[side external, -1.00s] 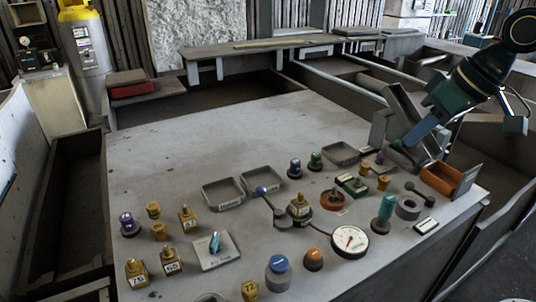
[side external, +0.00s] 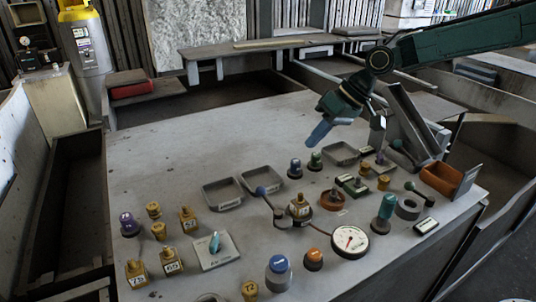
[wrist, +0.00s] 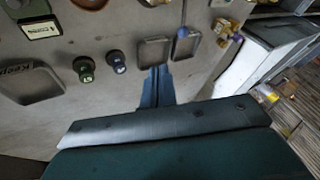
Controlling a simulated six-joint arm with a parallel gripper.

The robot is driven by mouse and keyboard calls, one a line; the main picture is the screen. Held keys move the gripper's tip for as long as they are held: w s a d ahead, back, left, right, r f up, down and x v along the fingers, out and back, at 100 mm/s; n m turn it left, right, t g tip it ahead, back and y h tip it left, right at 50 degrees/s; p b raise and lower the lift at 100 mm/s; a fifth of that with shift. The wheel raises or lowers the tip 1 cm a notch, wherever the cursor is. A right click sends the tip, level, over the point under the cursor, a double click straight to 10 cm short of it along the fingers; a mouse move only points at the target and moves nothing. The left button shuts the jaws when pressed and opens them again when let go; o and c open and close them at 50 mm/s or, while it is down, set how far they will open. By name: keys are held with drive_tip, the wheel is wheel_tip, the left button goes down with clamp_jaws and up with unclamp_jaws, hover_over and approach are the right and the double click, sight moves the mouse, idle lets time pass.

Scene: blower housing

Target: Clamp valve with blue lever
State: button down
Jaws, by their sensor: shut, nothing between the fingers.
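A lever with a blue ball knob (side external: 262,191) lies at the middle of the table, its dark arm running to the foot of a brass valve-like piece (side external: 299,207) with a label. The knob seems to show beside a tray in the wrist view (wrist: 182,32). A grey plate (side external: 208,258) with a short teal-blue upright lever (side external: 214,243) lies further left. I cannot tell for sure which is the valve named. My gripper (side external: 313,141) is shut and empty, its blue fingers above the back middle of the table. The fingers also show in the wrist view (wrist: 157,72).
Grey trays (side external: 222,194) lie between my gripper and the plate. A green knob (side external: 315,160) and a dark blue knob (side external: 295,169) stand just below my fingers. A dial gauge (side external: 350,242) and brass pieces (side external: 188,219) stand nearer the front. The back left of the table is clear.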

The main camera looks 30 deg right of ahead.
sight(274, 208)
drive_tip(key=shift+w+a+f, duration=0.1)
drive_tip(key=shift+w+f, duration=0.15)
drive_tip(key=shift+w, duration=0.05)
drive_tip(key=shift+a+f, duration=0.1)
drive_tip(key=x, duration=0.9)
drive_tip(key=shift+a+f, duration=0.1)
drive_tip(key=shift+s+a+f, duration=0.1)
drive_tip(key=shift+a+f, duration=0.05)
drive_tip(key=shift+a, duration=0.35)
drive_tip(key=shift+s+a+f, duration=0.1)
drive_tip(key=shift+a+f, duration=0.1)
drive_tip(key=shift+a, duration=0.3)
drive_tip(key=shift+s+a+f, duration=0.1)
drive_tip(key=shift+a, duration=0.4)
drive_tip(key=shift+s+a+f, duration=0.1)
drive_tip(key=shift+a+f, duration=0.05)
drive_tip(key=shift+a, duration=0.4)
